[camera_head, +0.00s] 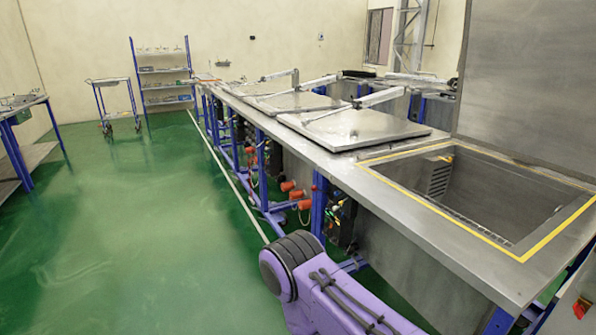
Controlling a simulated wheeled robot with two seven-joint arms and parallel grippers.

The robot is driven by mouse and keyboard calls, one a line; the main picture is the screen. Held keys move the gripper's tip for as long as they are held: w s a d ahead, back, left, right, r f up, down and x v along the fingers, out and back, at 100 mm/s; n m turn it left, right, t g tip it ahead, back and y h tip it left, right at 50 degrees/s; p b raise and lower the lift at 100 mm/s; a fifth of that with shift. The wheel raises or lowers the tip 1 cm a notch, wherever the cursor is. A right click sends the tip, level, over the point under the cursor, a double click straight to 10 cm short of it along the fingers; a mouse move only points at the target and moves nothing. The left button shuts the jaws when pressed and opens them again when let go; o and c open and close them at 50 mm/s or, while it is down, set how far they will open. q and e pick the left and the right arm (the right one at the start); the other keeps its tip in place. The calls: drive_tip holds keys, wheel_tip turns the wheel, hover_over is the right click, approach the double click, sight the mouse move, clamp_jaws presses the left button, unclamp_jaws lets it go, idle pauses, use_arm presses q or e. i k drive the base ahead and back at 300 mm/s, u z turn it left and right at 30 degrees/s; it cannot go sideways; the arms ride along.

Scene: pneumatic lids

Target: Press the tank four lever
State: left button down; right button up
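A row of steel tanks in a long steel counter (425,232) runs from the near right to the back. The nearest tank (480,195) is open, with a yellow line around its rim. A large upright steel panel (530,75) stands behind it. Farther tanks are covered by flat lids, the nearest being a grey lid (352,128). Orange-red parts (297,194) stick out from the counter's front below the top. Another red part (581,306) shows at the lower right. I cannot tell which is the tank four lever. Neither gripper is in view; a purple link of my arm shows at the bottom.
The green floor (150,230) left of the counter is clear. A trolley (108,84) and a blue-framed shelf (162,70) stand at the back. A blue-legged table (20,105) stands at the left edge. Metal lid arms (355,101) lie over the lids.

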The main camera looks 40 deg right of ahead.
sight(314, 188)
drive_tip(key=z, duration=0.65)
drive_tip(key=i, duration=1.3)
drive_tip(key=z, duration=1)
